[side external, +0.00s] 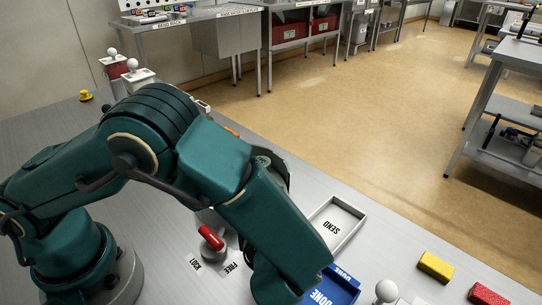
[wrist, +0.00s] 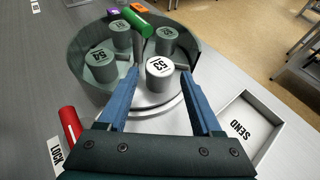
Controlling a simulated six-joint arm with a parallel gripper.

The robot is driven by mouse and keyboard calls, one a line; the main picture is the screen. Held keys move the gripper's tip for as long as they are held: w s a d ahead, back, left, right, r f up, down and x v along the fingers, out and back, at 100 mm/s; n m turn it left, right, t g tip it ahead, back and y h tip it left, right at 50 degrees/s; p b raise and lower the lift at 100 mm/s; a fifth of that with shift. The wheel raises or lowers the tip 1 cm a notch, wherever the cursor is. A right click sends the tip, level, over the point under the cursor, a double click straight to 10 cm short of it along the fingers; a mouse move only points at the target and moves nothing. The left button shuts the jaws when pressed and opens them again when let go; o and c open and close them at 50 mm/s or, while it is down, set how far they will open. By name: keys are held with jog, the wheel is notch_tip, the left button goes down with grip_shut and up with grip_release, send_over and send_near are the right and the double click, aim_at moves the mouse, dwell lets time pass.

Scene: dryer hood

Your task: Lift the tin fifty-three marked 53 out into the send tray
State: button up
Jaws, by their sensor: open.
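The tin marked 53 (wrist: 159,84) stands upright in the wrist view on a pale round plate, at the open front of the hood (wrist: 84,87). My gripper (wrist: 161,73) is open, with one blue finger on each side of this tin. I cannot tell whether either finger touches it. The send tray (wrist: 276,108) is pale, shallow and empty, to the right; it also shows in the side external view (side external: 346,237). In that view my arm hides the tins and the gripper's fingertips.
Several other grey tins, such as this one (wrist: 101,68), stand inside the dark hood wall. A green bar (wrist: 140,22) lies at its rim. A red handle (side external: 211,238) stands by the LOCK and FREE labels. A blue DONE tray (side external: 340,287) lies beside the send tray.

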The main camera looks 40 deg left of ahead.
jog(key=shift+x, duration=2.3)
grip_shut()
